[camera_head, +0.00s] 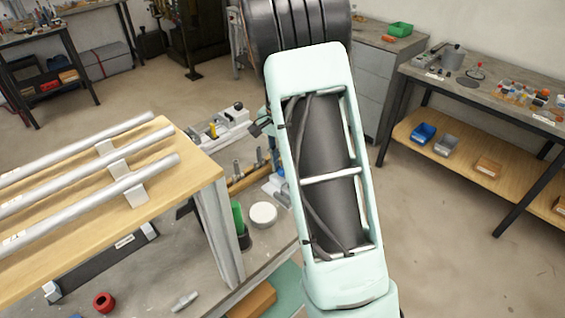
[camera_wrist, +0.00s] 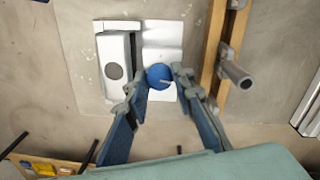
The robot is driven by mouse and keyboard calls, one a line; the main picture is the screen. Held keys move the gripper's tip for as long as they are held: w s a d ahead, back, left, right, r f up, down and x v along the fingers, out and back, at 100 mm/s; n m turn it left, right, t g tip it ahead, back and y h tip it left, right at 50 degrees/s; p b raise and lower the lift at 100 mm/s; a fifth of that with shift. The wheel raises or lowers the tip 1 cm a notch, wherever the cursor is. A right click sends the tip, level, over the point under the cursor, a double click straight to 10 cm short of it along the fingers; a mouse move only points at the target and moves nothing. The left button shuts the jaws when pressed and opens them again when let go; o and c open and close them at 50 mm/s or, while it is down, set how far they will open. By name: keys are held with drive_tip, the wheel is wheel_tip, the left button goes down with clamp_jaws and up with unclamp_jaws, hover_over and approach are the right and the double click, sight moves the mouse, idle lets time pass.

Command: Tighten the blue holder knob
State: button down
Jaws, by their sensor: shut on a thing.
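The blue holder knob (camera_wrist: 159,76) is in the middle of the wrist view, a round blue knob in front of a white holder block (camera_wrist: 163,36). My gripper (camera_wrist: 159,80) has one finger on each side of the knob, and the fingertips close on its edges. A light mark shows on the knob's right side. In the head view my own arm covers the gripper and the knob. Part of the white holder shows left of my arm there, but the knob itself is hidden.
A wooden rail with a grey peg (camera_wrist: 236,74) stands close to the right of my gripper in the wrist view. A grey-white block with a dark round spot (camera_wrist: 115,71) is close on the left. A wooden rack with metal tubes (camera_head: 125,180) stands left of my arm.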

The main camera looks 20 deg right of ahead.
drive_tip(key=shift+m, duration=1.1)
drive_tip(key=c, duration=1.7)
unclamp_jaws()
drive_tip(key=shift+o, duration=0.2)
drive_tip(key=r, duration=0.8)
drive_tip(key=shift+w+a+r, duration=0.1)
drive_tip(key=shift+w, duration=0.1)
